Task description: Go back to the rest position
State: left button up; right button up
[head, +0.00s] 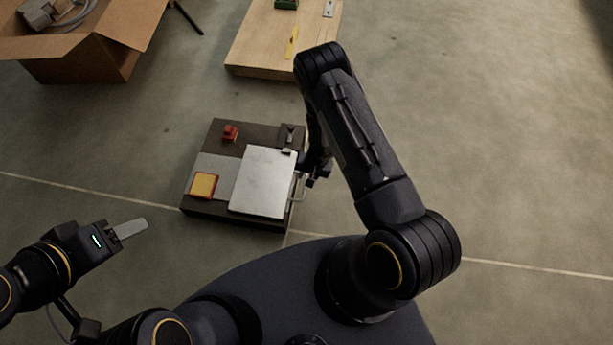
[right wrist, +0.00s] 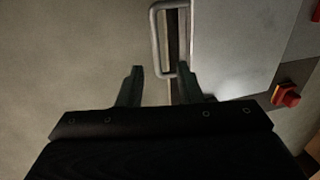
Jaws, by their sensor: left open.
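My left gripper (head: 130,229) is at the lower left of the head view, over bare floor and empty. My right gripper (head: 314,178) is at the right edge of a dark box with a silver lid (head: 264,183). In the right wrist view its two fingers (right wrist: 160,87) are spread apart, with the end of the metal handle (right wrist: 156,40) seen between and beyond them. I cannot tell whether a finger touches the handle. The handle shows partly in the head view (head: 299,188), at the lid's right edge.
The box's dark base (head: 203,207) carries a red knob (head: 230,132) and a yellow pad with a red rim (head: 204,185). A cardboard box (head: 85,55) stands at the upper left. A wooden board (head: 262,45) lies at the top. The floor on the right is clear.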

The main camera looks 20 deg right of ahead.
jog(key=shift+r, duration=0.25)
dwell(0.3)
jog(key=w+d+r+t+h, duration=0.1)
jog(key=w+d+r, duration=0.2)
jog(key=r, duration=0.4)
jog(key=w+d+r+t, duration=0.2)
jog(key=w+d+r, duration=0.15)
jog(key=r, duration=0.45)
jog(key=s+d+r+m+h, duration=0.1)
jog(key=d+r, duration=0.1)
jog(key=r, duration=0.5)
jog(key=s+d+r+h, duration=0.1)
jog(key=d+r, duration=0.1)
jog(key=r, duration=0.5)
jog(key=s+a+r+n+t+y, duration=0.1)
jog(key=s+a+r+n+y, duration=0.15)
jog(key=s+r, duration=1.4)
jog(key=s+a+r+n+y, duration=0.2)
jog(key=s+a+n, duration=0.1)
jog(key=s+a, duration=0.5)
notch_tip(320, 180, up, 31)
jog(key=s+d+p, duration=0.1)
jog(key=p, duration=3)
jog(key=shift+s, duration=0.25)
